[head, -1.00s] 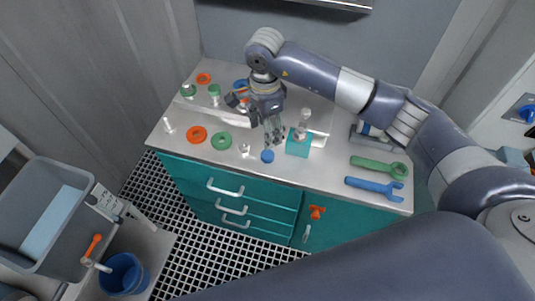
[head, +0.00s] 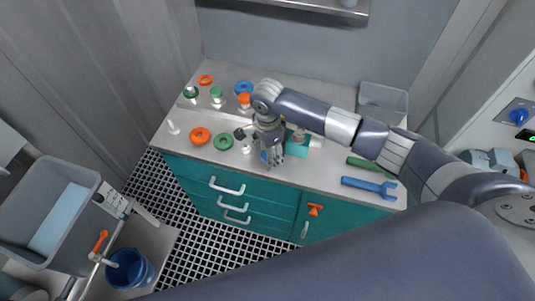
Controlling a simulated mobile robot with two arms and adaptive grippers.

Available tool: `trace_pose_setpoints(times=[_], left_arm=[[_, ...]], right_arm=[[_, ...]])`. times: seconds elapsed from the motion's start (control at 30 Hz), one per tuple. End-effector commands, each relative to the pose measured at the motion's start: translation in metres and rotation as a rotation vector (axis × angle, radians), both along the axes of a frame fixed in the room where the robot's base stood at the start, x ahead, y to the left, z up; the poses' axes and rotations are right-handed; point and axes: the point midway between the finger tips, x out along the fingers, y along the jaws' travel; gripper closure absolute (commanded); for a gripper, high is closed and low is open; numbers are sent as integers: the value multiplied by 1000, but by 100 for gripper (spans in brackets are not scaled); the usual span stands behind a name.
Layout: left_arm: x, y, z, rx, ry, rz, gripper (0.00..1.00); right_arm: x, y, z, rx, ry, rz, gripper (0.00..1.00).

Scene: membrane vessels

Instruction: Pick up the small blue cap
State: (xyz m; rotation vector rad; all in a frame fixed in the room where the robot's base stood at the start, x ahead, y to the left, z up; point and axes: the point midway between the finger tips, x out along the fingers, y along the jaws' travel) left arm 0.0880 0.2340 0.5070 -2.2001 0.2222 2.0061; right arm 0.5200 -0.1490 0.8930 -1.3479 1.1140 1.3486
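The small blue cap (head: 263,157) is at the front edge of the grey worktop (head: 330,181), mostly hidden behind my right gripper's fingers in the head view. My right gripper (head: 271,159) points down right at the cap, its fingers overlapping it in the picture. I cannot tell whether the fingers touch the cap or how far apart they are. My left gripper is not in view.
A teal block (head: 298,145) stands just right of the gripper. A grey bin (head: 383,102) is at the back right.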

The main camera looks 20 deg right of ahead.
Motion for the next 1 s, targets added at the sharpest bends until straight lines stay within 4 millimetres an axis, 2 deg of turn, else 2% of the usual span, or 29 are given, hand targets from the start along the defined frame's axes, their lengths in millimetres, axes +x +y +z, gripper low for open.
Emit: trace_pose_setpoints(times=[0.03,0.07,0.2,0.23,0.73,0.87,1.0], left_arm=[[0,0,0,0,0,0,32],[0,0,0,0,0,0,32],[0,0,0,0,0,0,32],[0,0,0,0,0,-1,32],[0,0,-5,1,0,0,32],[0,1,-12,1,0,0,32],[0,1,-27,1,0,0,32]], right_arm=[[0,0,0,0,0,0,44],[0,0,0,0,0,0,48],[0,0,0,0,0,0,78],[0,0,0,0,0,0,80],[1,0,5,1,-3,1,80],[1,0,15,1,-4,2,80],[2,0,35,1,-8,3,80]])
